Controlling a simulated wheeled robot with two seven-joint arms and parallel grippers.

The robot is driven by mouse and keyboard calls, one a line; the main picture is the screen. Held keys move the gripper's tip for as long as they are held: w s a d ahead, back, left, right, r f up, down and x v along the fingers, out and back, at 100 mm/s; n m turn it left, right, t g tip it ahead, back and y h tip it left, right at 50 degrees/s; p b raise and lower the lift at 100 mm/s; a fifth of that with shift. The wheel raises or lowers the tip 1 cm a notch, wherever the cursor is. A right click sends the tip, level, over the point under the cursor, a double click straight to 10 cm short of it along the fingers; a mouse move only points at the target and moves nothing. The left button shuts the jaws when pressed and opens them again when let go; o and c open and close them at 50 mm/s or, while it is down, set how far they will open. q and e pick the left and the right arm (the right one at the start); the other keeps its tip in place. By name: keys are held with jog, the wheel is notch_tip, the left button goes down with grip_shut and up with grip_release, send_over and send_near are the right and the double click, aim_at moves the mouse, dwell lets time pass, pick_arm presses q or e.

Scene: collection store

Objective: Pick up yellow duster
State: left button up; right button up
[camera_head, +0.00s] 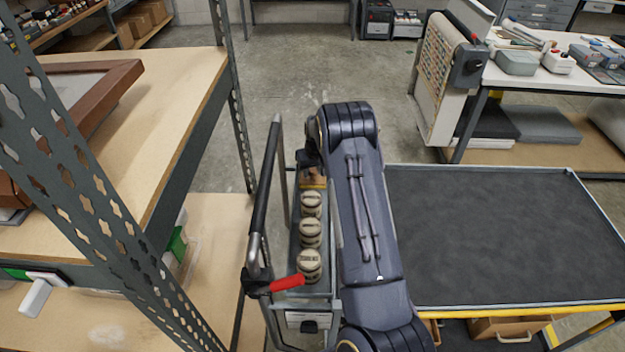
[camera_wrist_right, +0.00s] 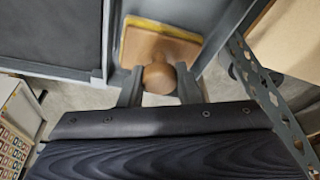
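The yellow duster (camera_wrist_right: 165,45) shows in the right wrist view as a tan wooden block with a yellow edge and a round wooden knob. In the head view it is partly hidden at the far end of a narrow trolley tray (camera_head: 323,262), with its brown and yellow side (camera_head: 313,180) visible. My right gripper (camera_wrist_right: 160,82) has its two fingers on either side of the knob. Whether they press on it, I cannot tell. In the head view my right arm covers most of that gripper. My left gripper is not in view.
Three lidded jars (camera_head: 310,232) stand in a row in the tray. A trolley handle (camera_head: 265,190) with a red grip (camera_head: 287,284) rises on the left. A wooden shelf (camera_head: 170,105) is at left, a dark-topped table (camera_head: 500,235) at right. Open floor (camera_head: 290,60) lies beyond.

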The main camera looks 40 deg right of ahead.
jog(key=c, duration=0.3)
jog(key=shift+c, duration=0.2)
jog(key=shift+r, duration=0.1)
jog(key=shift+r, duration=0.6)
jog(key=s+a+r+b, duration=0.5)
jog(key=s+a+r, duration=0.3)
jog(key=a+r, duration=0.3)
jog(key=shift+a+r, duration=0.2)
jog(key=shift+r, duration=0.15)
